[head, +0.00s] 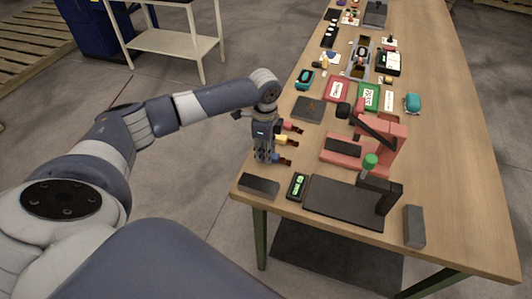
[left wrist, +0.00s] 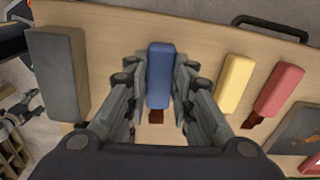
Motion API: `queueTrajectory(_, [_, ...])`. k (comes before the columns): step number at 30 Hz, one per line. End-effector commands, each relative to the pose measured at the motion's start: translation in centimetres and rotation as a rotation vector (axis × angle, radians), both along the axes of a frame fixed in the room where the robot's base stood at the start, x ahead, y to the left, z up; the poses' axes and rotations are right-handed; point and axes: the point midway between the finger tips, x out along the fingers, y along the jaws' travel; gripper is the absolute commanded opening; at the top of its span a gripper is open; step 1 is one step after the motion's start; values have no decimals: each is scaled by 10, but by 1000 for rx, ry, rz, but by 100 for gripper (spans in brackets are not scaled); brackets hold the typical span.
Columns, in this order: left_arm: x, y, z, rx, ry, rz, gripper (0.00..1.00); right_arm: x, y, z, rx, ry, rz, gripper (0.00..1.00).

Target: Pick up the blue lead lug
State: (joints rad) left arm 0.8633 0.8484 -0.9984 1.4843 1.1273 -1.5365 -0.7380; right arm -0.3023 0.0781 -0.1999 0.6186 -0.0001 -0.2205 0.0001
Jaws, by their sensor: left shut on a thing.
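The blue lead lug (left wrist: 160,75) stands between the two fingers of my left gripper (left wrist: 158,92) in the left wrist view, its dark reddish tip pointing toward the bottom of that view. The fingers are closed on its sides. In the head view my left gripper (head: 267,156) is at the table's left edge, and the blue lug (head: 277,158) shows partly beside its fingers. Whether the lug touches the tabletop is hard to tell. The yellow lug (left wrist: 234,82) and the red lug (left wrist: 278,90) lie beside it. My right gripper is not visible.
A dark grey block (head: 258,185) lies at the near left corner of the table (head: 455,180). A green-screen meter (head: 297,186) and a dark plate with a stand (head: 345,200) are to its right. A red press (head: 370,150) stands behind. The table's right side is mostly clear.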

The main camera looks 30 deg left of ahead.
Motion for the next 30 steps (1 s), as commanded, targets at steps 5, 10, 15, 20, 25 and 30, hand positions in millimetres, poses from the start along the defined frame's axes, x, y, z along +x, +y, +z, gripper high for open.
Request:
queueTrajectory(5, [2, 0, 20, -2, -6, -1, 0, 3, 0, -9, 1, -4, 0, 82])
queueTrajectory(10, [-23, 1, 29, 2, 2, -2, 0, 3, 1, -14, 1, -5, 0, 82])
queueTrajectory(15, [-60, 1, 33, 2, 1, -2, 0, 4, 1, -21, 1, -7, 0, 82])
queueTrajectory(20, [-91, 1, 36, 2, 1, -1, 0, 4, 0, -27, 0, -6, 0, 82])
queueTrajectory(25, [-120, 0, 40, 2, 0, -1, 0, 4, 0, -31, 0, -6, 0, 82])
queueTrajectory(30, [-142, 0, 42, 1, -1, 0, 0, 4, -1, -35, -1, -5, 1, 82])
